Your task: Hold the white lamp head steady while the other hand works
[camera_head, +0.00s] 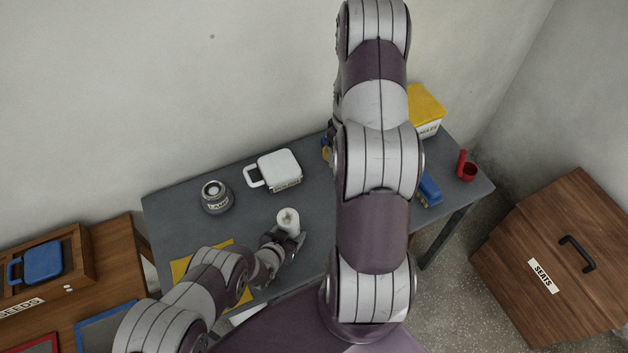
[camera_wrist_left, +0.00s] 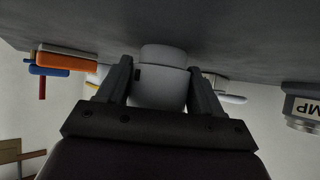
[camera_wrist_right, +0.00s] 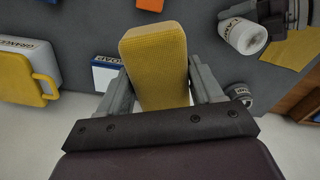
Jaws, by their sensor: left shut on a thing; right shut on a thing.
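The white lamp head (camera_head: 288,219) is a short white cylinder with an opening in its top, at the front middle of the grey table. My left gripper (camera_head: 287,242) is shut on it; the left wrist view shows the lamp head (camera_wrist_left: 160,80) between both fingers, close to the table top. In the right wrist view my right gripper (camera_wrist_right: 165,90) is shut on a yellow, textured sponge-like block (camera_wrist_right: 155,60). The lamp head (camera_wrist_right: 244,36) shows at upper right there, apart from the block.
A wooden SEATS box (camera_head: 555,255) stands right.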

